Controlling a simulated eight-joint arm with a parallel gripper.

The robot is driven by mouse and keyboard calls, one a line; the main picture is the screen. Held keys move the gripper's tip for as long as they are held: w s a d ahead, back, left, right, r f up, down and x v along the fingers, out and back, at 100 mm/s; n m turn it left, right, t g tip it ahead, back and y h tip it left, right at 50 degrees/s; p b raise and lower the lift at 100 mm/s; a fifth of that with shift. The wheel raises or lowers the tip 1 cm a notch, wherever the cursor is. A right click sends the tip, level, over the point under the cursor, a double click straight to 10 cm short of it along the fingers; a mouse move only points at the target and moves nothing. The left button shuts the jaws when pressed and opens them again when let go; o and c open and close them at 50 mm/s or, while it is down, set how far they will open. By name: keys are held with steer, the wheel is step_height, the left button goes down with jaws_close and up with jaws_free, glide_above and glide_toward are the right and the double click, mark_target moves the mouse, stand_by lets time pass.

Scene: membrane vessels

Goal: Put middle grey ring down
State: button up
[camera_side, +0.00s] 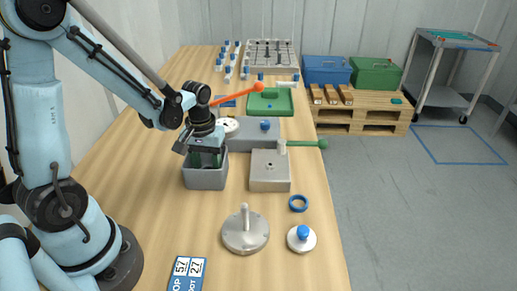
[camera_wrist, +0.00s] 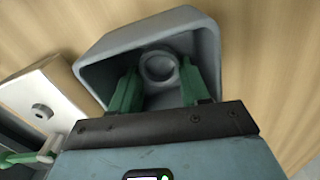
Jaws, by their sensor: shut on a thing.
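My gripper (camera_side: 205,158) points down into the open grey bin (camera_side: 205,181) on the table. In the wrist view the bin's rim (camera_wrist: 215,45) surrounds my two green fingers (camera_wrist: 160,84). A grey ring (camera_wrist: 144,67) sits between the fingertips inside the bin, and the fingers are shut on it. I cannot tell whether the ring touches the bin floor. In the side view the bin wall and my gripper hide the ring. A grey round base with an upright peg (camera_side: 245,231) stands in the foreground, with no ring around its peg.
A grey block (camera_side: 270,172) with a green handle (camera_side: 308,144) stands close right of the bin. A blue ring (camera_side: 298,203) and a white disc with a blue knob (camera_side: 301,240) lie at the right. Wood left of the bin is clear.

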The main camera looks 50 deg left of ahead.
steer(key=shift+f, duration=0.1)
steer(key=o, duration=0.7)
step_height(320, 180, up, 12)
steer(key=shift+s+d+r+m+t, duration=0.15)
steer(key=shift+s+d+m+t, duration=0.15)
steer(key=shift+d+m+t, duration=1)
steer(key=shift+s+d+r+m+t, duration=0.2)
steer(key=shift+s+d+m+t, duration=0.05)
steer(key=shift+d+m+t, duration=1.1)
steer(key=shift+s+d+r+m+t, duration=0.15)
steer(key=shift+s+d+m+t, duration=0.15)
steer(key=shift+d+m+t, duration=0.95)
steer(key=shift+d+g, duration=0.15)
steer(key=shift+g, duration=0.15)
